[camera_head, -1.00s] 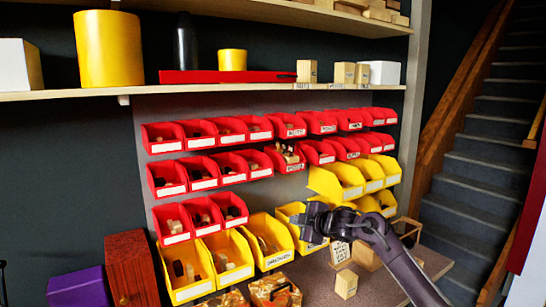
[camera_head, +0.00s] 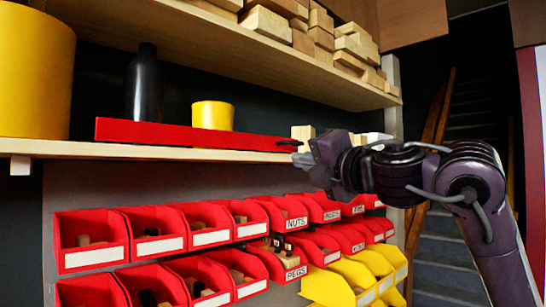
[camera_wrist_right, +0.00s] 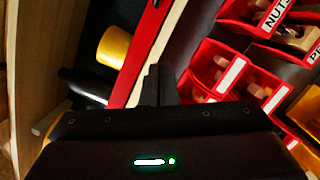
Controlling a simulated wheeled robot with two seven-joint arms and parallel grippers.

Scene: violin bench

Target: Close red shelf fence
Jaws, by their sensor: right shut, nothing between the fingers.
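The red shelf fence (camera_head: 170,133) is a long red bar along the front of the upper shelf, with a dark tip at its right end. It also shows in the wrist view (camera_wrist_right: 143,50) as a slanting red strip. My right gripper (camera_head: 314,160) is shut and empty at shelf height, by the fence's right end. In the wrist view its dark fingers (camera_wrist_right: 157,75) show beside the shelf edge. I cannot tell whether it touches the fence. My left gripper is not in view.
A yellow cup (camera_head: 211,115) and a dark bottle (camera_head: 143,90) stand behind the fence. A large yellow cylinder (camera_head: 35,75) is at far left. Wood blocks (camera_head: 303,132) sit near my gripper. Red bins (camera_head: 92,240) hang below; another shelf (camera_head: 230,45) is above.

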